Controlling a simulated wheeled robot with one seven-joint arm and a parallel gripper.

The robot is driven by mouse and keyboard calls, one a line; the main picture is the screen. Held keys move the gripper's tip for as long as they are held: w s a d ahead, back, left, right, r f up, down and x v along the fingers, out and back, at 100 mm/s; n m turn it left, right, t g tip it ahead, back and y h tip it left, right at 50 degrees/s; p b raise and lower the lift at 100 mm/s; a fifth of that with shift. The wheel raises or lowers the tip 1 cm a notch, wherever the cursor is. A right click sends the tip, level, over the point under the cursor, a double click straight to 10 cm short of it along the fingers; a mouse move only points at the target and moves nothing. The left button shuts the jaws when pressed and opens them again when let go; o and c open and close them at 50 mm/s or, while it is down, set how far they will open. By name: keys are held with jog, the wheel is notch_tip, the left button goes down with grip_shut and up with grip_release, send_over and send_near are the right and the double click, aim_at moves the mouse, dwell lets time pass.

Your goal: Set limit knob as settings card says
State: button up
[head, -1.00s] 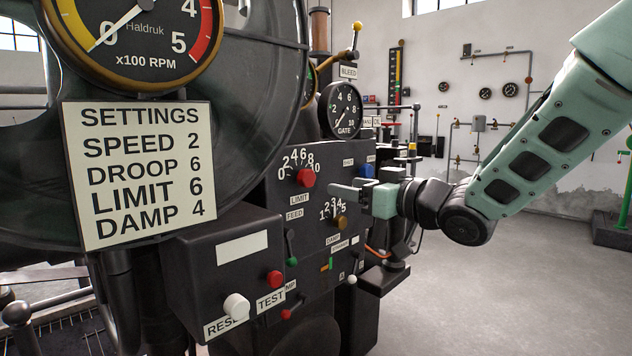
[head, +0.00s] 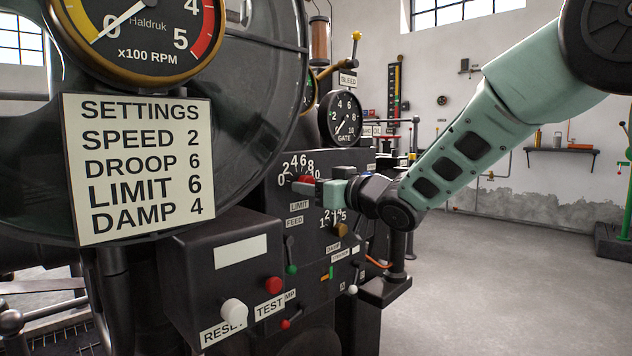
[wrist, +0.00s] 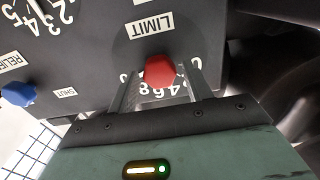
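The settings card (head: 140,168) on the left of the head view reads SPEED 2, DROOP 6, LIMIT 6, DAMP 4. The red limit knob (head: 305,180) sits on the dark panel under a 0 to 10 scale. In the wrist view, the red knob (wrist: 160,71) is below the LIMIT label (wrist: 151,26), which appears upside down. My gripper (head: 312,187) is at the knob. In the wrist view its two fingers (wrist: 160,80) stand on either side of the knob, with a visible gap to each. The knob's pointer is hidden, and part of its scale is covered.
A brass knob (head: 340,230) with its own scale is just below my gripper. A blue knob (wrist: 19,94) marked RELIEF is at the left in the wrist view. A box with red (head: 273,285) and white (head: 235,311) buttons juts out below the card. Open floor lies right.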

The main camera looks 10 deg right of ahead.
jog(key=c, duration=0.7)
jog(key=shift+o, duration=0.2)
jog(key=shift+n, duration=0.3)
jog(key=shift+d+r+n+b, duration=0.1)
jog(key=shift+n+b, duration=2.8)
jog(key=shift+n, duration=2.7)
jog(key=shift+w, duration=0.1)
jog(key=o, duration=1)
